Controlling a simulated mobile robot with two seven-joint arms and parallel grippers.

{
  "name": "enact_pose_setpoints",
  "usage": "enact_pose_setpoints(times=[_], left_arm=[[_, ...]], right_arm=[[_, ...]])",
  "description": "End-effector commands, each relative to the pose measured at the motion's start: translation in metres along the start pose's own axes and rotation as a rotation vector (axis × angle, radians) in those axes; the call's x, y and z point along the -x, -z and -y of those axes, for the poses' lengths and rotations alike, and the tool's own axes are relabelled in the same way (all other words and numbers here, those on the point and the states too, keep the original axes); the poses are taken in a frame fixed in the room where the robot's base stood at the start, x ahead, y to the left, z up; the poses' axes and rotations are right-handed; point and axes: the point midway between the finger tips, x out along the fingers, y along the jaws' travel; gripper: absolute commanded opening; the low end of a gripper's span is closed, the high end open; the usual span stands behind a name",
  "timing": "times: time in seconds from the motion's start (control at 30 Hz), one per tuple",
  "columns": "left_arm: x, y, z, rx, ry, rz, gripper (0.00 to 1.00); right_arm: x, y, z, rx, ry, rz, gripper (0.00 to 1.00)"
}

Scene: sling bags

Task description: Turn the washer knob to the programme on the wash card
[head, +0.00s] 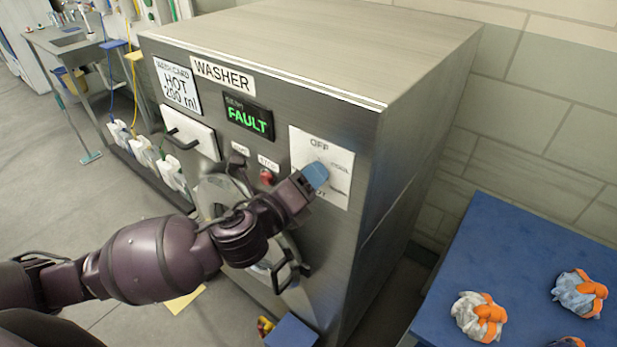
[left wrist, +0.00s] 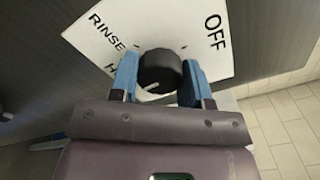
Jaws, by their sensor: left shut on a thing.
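The washer (head: 345,130) is a steel cabinet with a wash card (head: 178,86) reading "HOT 200 ml" and a display (head: 248,118) showing "FAULT". Its white dial plate (head: 318,147) has OFF at the top; RINSE and part of a word starting with H show in the left wrist view. My left gripper (head: 316,176) is at the dial, its blue fingers on both sides of the black knob (left wrist: 158,70), shut on it. The knob's white mark is on its lower-left side in the left wrist view. Its exact label is hidden. My right gripper is not in view.
A red button (head: 267,177), a drawer with a dark handle (head: 190,132) and the round door lie left of the dial. A blue table (head: 535,250) with orange-and-grey bundles (head: 481,316) stands at the right. Yellow paper (head: 185,300) lies on the floor.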

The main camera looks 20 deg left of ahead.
Motion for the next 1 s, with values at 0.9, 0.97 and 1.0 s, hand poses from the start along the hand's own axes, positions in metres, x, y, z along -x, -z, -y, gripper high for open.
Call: enact_pose_setpoints(times=[0.9, 0.97, 1.0], left_arm=[[0.0, 0.0001, -0.0001, -0.108, 0.0, 0.0, 0.61], [0.0, 0.0001, -0.0001, -0.107, 0.0, 0.0, 0.69], [0.0, 0.0001, -0.0001, -0.107, 0.0, 0.0, 0.69]], right_arm=[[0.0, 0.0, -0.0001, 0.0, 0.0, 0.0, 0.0], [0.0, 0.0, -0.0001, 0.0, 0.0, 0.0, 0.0], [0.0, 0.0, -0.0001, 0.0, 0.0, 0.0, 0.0]])
